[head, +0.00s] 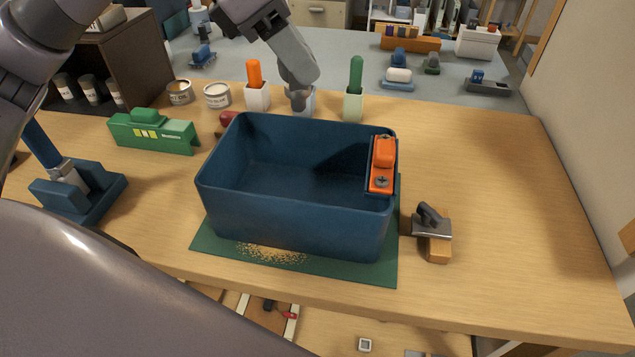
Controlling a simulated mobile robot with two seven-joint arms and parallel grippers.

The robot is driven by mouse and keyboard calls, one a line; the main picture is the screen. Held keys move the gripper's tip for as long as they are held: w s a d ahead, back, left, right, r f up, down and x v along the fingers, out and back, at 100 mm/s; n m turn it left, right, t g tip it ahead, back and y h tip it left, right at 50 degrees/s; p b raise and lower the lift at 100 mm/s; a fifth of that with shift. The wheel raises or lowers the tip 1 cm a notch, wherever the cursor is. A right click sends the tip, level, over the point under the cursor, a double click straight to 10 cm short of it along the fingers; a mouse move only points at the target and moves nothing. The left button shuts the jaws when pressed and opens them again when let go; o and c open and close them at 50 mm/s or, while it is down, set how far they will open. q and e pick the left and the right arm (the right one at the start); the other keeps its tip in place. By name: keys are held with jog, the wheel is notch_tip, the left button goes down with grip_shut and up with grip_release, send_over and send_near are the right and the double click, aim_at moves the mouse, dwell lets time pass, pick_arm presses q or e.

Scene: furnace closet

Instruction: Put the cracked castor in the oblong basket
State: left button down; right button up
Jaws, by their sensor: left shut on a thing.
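The oblong basket (292,229) is a deep dark-blue box on a green mat, and its visible inside looks empty. My left gripper (299,94) reaches down behind the basket's far rim. It is shut on a small grey thing (298,103), mostly hidden by the fingers, in front of or in a pale holder. I cannot tell if this is the cracked castor. A dark-grey piece with a metal plate (432,228) rests on a wooden block to the right of the basket; I cannot make out a crack on it. My right gripper is out of view.
An orange piece (382,165) sits at the basket's right rim. Holders with an orange handle (255,75) and a green handle (355,76) flank my gripper. A green block (153,132) and tins (217,95) stand left.

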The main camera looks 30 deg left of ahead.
pick_arm(q)
jog(key=shift+w+f, duration=0.2)
notch_tip(320, 180, down, 20)
jog(key=shift+s+r, duration=0.1)
jog(key=shift+r, duration=0.15)
jog(key=shift+f, duration=0.1)
jog(key=shift+f, duration=0.1)
jog(key=c, duration=0.7)
grip_release()
jog(key=shift+c, duration=0.2)
jog(key=shift+r+p, duration=0.25)
jog(key=shift+p, duration=0.05)
jog(key=v, duration=1.2)
jog(key=shift+b, duration=0.35)
